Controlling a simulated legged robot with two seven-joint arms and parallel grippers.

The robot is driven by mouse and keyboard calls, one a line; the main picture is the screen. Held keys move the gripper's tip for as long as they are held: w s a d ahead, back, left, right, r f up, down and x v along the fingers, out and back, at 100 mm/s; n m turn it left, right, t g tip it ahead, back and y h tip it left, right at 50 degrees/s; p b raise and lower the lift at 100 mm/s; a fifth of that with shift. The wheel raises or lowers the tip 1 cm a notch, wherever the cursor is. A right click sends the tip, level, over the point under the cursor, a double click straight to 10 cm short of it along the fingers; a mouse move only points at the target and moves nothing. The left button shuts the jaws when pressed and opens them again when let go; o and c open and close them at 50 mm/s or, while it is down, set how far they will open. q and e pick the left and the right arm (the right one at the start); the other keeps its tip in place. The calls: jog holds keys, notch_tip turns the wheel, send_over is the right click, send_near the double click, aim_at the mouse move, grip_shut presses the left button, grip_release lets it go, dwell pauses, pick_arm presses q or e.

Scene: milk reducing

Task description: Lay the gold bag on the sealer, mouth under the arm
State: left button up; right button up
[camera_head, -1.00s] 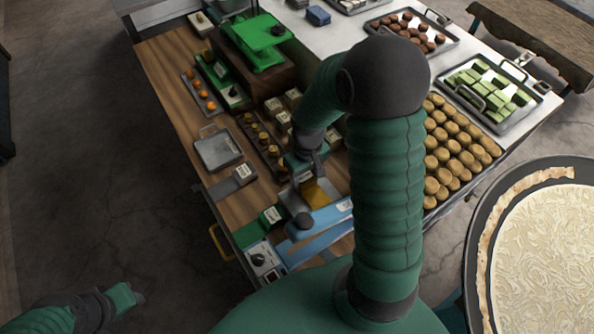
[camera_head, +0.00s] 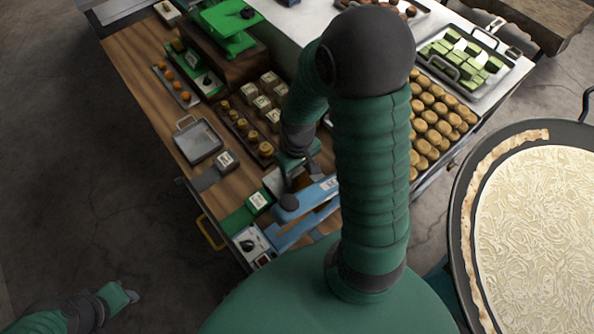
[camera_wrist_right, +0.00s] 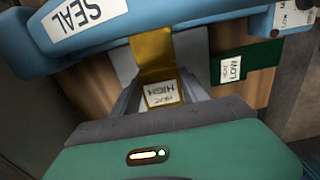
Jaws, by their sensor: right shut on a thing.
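The blue sealer (camera_head: 300,210) stands at the table's near edge, with a dark round knob on its arm. In the right wrist view its blue arm (camera_wrist_right: 180,18), labelled SEAL, crosses the top. The gold bag (camera_wrist_right: 153,52) shows there as a narrow strip, its far end at the arm's lower edge; I cannot tell how far under it reaches. My right gripper (camera_head: 287,183), also in the wrist view (camera_wrist_right: 160,100), is shut on the bag, just short of the arm. In the head view the bag is hidden. My left gripper (camera_head: 132,296) is away at lower left, its jaws unclear.
A white control box (camera_head: 250,241) is at the near corner. Trays of small pastries (camera_head: 436,120) and green blocks (camera_head: 425,49) are right and behind. A large round pan (camera_head: 462,230) stands at right.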

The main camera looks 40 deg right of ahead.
jog(key=shift+a+f, duration=0.15)
jog(key=shift+a, duration=0.35)
jog(key=shift+f, duration=0.15)
jog(key=shift+d, duration=0.2)
jog(key=o, duration=1.4)
jog(key=shift+o, duration=0.5)
